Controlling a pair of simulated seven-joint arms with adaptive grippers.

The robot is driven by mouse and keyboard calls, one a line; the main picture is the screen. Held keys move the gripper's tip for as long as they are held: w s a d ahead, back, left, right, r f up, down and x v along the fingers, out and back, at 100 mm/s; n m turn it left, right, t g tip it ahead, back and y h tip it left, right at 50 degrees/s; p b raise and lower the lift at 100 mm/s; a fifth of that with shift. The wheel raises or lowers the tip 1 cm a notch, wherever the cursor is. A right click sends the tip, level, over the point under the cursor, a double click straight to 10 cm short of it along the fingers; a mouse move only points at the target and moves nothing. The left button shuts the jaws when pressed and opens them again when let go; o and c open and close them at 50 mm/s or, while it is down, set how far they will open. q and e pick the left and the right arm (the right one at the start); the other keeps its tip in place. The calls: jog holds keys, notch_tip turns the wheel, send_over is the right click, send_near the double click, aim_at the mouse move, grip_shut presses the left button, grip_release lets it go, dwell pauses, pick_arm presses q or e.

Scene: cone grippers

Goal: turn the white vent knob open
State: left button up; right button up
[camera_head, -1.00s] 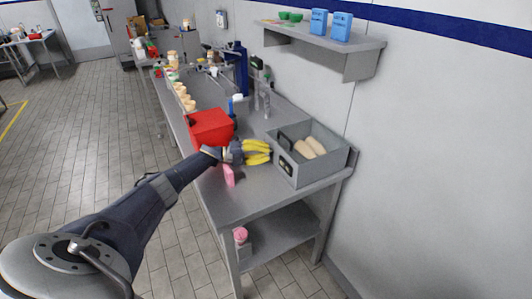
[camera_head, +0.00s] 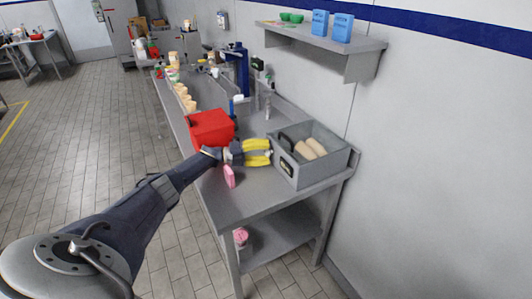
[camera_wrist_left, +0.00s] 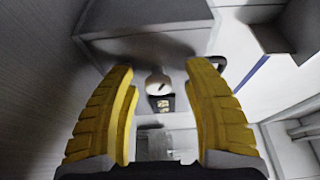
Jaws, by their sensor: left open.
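The white vent knob (camera_wrist_left: 158,84) shows in the left wrist view as a small round knob with a dark mark. It is on the front of a grey box, just above a dark label (camera_wrist_left: 161,104). My left gripper (camera_wrist_left: 160,70) has two yellow fingers spread apart, one on each side of the knob in that view. I cannot tell how far their tips are from it. In the head view the left gripper (camera_head: 268,151) is open and empty in front of the grey box (camera_head: 318,172); the knob is not clear there. My right gripper is not in view.
The grey box holds tan rolls (camera_head: 312,147) and stands on a metal table (camera_head: 255,203). A shelf (camera_head: 330,47) hangs on the wall above.

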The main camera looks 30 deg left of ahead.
pick_arm(q)
jog(key=o, duration=0.6)
jog(key=r, duration=0.8)
jog(key=shift+w+r, duration=0.2)
jog(key=shift+s+a+r, duration=0.1)
jog(key=shift+s+r, duration=0.05)
jog(key=shift+r, duration=0.35)
jog(key=shift+s+a+r, duration=0.1)
jog(key=shift+s+r, duration=0.05)
jog(key=shift+r, duration=0.3)
jog(key=c, duration=0.6)
jog(key=shift+d+r, duration=0.1)
jog(key=shift+d, duration=0.15)
jog(key=shift+w+a, duration=0.1)
jog(key=shift+w, duration=0.05)
jog(key=shift+f, duration=0.25)
